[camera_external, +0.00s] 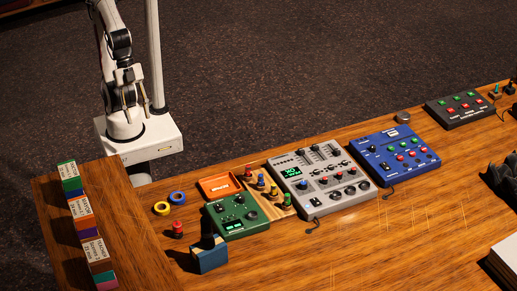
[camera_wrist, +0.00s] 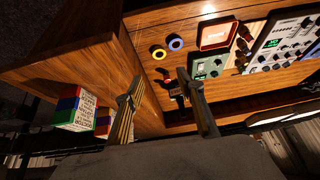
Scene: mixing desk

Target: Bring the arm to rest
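My gripper (camera_external: 134,97) hangs at the upper left in the external view, above my white base and behind the desk's left part. Its two fingers are spread apart with nothing between them. In the wrist view, the gripper (camera_wrist: 163,100) shows two open fingers at the bottom, with the desk seen beyond them. The wooden desk (camera_external: 140,235) stands in front of my base. My gripper touches nothing on it.
Stacked labelled boxes (camera_external: 81,211) stand at the desk's left. Yellow and blue rings (camera_external: 161,208), a red knob (camera_external: 178,229), a blue block (camera_external: 209,255), an orange tray (camera_external: 218,186) and green (camera_external: 238,214), grey (camera_external: 320,180) and blue (camera_external: 394,156) consoles lie rightward.

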